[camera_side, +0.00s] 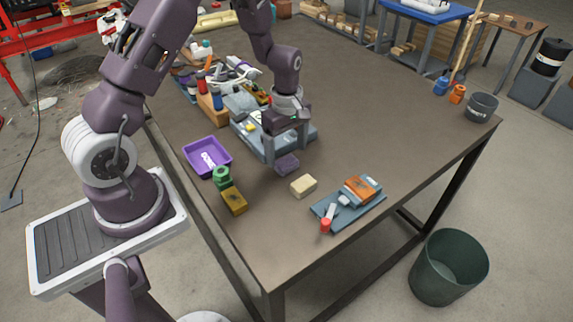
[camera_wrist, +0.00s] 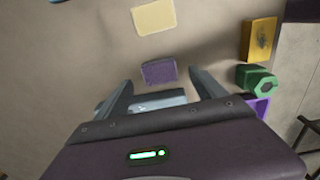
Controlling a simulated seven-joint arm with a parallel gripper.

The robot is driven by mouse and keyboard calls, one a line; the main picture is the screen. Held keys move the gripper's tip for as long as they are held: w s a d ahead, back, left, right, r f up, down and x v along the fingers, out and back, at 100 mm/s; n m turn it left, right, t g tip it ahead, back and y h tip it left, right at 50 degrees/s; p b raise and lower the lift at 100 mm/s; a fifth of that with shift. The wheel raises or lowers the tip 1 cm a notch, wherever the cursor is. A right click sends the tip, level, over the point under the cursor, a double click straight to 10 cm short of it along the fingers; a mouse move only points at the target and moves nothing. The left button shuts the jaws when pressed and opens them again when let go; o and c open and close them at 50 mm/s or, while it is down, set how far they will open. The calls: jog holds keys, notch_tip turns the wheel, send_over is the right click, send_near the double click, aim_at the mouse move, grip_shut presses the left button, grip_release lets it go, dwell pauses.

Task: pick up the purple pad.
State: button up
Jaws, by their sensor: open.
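The purple pad (camera_side: 287,164) is a small dark purple block lying flat on the brown table in the side view. It also shows in the wrist view (camera_wrist: 159,72), just beyond my fingertips and roughly centred between their lines. My gripper (camera_side: 286,154) is open and empty, pointing down above the table close to the pad. In the wrist view my gripper (camera_wrist: 157,78) shows its two fingers spread apart, with nothing between the tips but the view of the table and pad. I cannot tell the exact height of the fingertips over the pad.
A cream block (camera_side: 303,186) lies near the pad. A blue-grey tray (camera_side: 330,212) with an orange item is at the right. A purple bin (camera_side: 207,157), green nut-shaped part (camera_side: 222,178) and yellow block (camera_side: 234,201) stand left. A grey-blue skid base (camera_side: 302,136) with parts lies behind.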

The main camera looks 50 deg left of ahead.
aim_at(287, 161)
notch_tip(287, 161, down, 4)
jog(key=shift+a+f, duration=0.1)
jog(key=shift+f, duration=0.1)
jog(key=c, duration=1.4)
notch_tip(287, 161, up, 10)
jog(key=shift+r, duration=0.1)
jog(key=shift+c, duration=0.2)
